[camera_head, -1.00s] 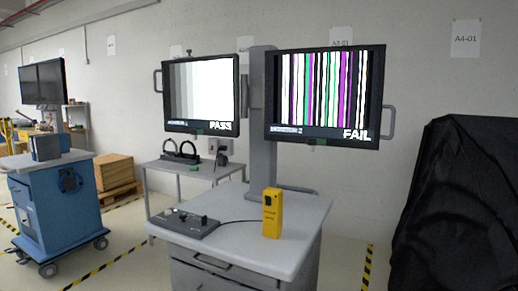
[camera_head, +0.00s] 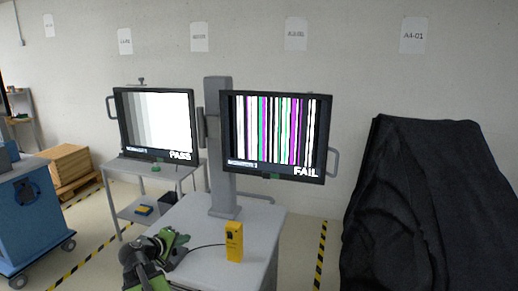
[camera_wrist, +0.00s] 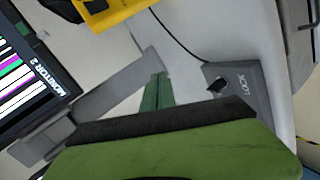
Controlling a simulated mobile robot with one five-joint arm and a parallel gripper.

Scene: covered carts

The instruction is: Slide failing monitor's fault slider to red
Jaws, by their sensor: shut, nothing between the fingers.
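The failing monitor (camera_head: 275,135) shows coloured stripes and the word FAIL, on the right of the mast in the head view. A small green tab (camera_head: 270,177), seemingly its fault slider, sits under its lower edge. In the wrist view this monitor (camera_wrist: 30,80) is at the left, labelled MONITOR 2, with a green patch (camera_wrist: 27,29) on its edge. The other monitor (camera_head: 155,125) reads PASS and has a green tab below. My gripper (camera_head: 178,240) is shut and empty, low over the cart's left part, apart from the monitor. Its green finger fills the lower wrist view.
The cart top (camera_head: 195,215) holds a yellow device (camera_head: 234,242) with a cable. A grey box marked LOCK (camera_wrist: 240,88) with a black knob shows in the wrist view. A black-covered cart (camera_head: 420,205) stands at right, a blue cart (camera_head: 35,215) at left.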

